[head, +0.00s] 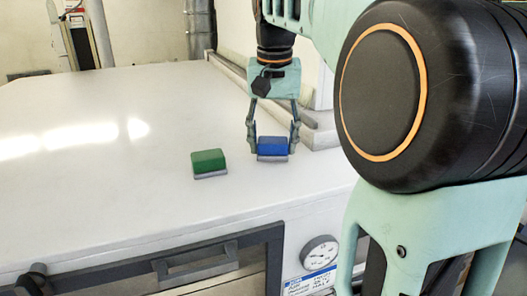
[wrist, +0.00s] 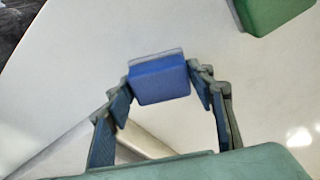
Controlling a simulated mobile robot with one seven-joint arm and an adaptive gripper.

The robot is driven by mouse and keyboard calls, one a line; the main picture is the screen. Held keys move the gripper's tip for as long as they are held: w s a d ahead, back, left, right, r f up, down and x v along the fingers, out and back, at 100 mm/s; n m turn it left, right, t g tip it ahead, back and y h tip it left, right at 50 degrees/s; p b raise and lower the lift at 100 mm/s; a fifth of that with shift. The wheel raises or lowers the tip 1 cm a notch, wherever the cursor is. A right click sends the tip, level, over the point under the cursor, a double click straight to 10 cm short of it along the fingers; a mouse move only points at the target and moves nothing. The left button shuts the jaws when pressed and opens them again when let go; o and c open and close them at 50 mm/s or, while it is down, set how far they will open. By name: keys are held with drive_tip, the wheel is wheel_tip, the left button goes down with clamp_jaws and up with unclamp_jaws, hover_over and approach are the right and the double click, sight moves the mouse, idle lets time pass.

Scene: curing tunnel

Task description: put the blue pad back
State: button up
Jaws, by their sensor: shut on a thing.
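The blue pad (head: 272,146) is a small block with a grey base, over the right part of the white top in the head view. My gripper (head: 272,148) comes down from above and is shut on the pad, one finger on each side. In the wrist view the blue pad (wrist: 160,81) sits between the fingertips of my gripper (wrist: 161,88). I cannot tell whether the pad's base touches the white surface or is just above it.
A green pad (head: 209,162) with a grey base stands on the white top (head: 90,190), left of the blue one; it also shows in the wrist view (wrist: 272,10). A grey ledge (head: 318,138) runs along the right. A gauge (head: 320,252) is on the front face. The left of the top is clear.

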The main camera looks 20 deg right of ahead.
sight(273, 144)
drive_tip(key=shift+s+f, duration=0.15)
drive_tip(key=shift+f, duration=0.15)
drive_tip(key=o, duration=1)
drive_tip(key=shift+f, duration=0.1)
drive_tip(key=r, duration=0.4)
drive_tip(key=s+r+p, duration=0.1)
drive_tip(key=r, duration=0.3)
drive_tip(key=r+p, duration=0.1)
drive_tip(key=r, duration=0.3)
drive_tip(key=shift+s+a+r, duration=0.1)
drive_tip(key=shift+s+a, duration=0.15)
drive_tip(key=shift+a, duration=0.1)
drive_tip(key=shift+s, duration=0.15)
